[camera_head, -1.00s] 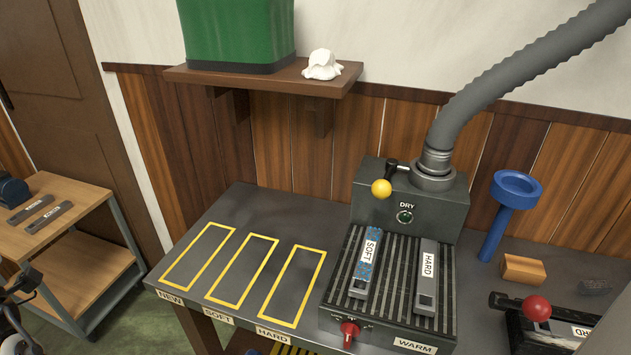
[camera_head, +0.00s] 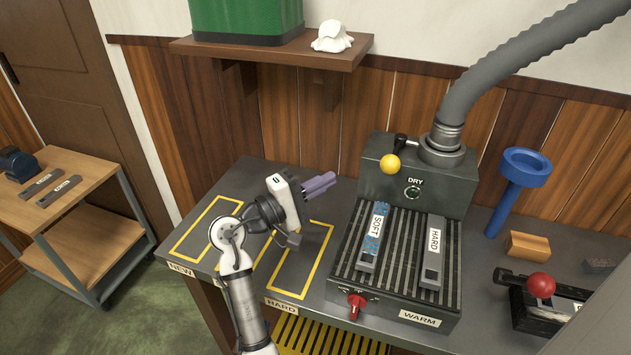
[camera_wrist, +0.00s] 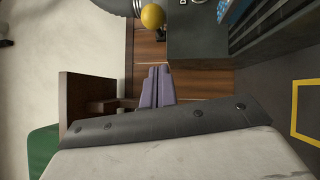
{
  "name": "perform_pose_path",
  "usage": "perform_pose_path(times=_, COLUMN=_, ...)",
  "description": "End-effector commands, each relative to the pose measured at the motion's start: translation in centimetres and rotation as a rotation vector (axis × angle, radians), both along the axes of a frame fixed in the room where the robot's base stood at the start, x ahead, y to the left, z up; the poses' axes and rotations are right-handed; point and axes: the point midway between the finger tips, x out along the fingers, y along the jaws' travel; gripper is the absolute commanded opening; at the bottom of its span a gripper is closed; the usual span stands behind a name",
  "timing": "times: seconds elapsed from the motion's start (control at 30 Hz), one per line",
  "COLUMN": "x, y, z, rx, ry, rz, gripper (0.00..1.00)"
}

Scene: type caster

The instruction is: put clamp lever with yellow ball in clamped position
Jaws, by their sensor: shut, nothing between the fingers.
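The clamp lever's yellow ball (camera_head: 389,164) sits at the top left of the dark machine marked DRY (camera_head: 455,190). Its short black arm (camera_head: 402,145) runs up and to the right, beside the hose collar. The ball also shows at the top of the wrist view (camera_wrist: 153,16). My gripper (camera_head: 328,179) is over the bench, left of the machine and a little lower than the ball in the picture. Its purple fingers are together and empty, apart from the ball. The fingers show in the middle of the wrist view (camera_wrist: 158,84).
Strips marked SOFT (camera_head: 374,240) and HARD (camera_head: 433,250) lie on the ribbed plate, with a red knob (camera_head: 356,303) in front. A wooden shelf (camera_head: 270,50) hangs above. A blue funnel-like stand (camera_head: 512,190) and a red-ball lever (camera_head: 541,286) stand at right.

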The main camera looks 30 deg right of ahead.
Motion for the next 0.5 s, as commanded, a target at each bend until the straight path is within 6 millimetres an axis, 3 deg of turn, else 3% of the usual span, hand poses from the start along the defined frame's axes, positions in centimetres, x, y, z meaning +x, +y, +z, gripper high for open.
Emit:
perform_pose_path(times=0.27, x=0.2, y=-6.0, z=1.2, rx=0.0, ry=0.0, rz=-0.002, gripper=0.0)
perform_pose_path(times=0.5, x=-2.0, y=-8.0, z=1.6, rx=0.0, ry=-0.001, rz=0.001, gripper=0.0)
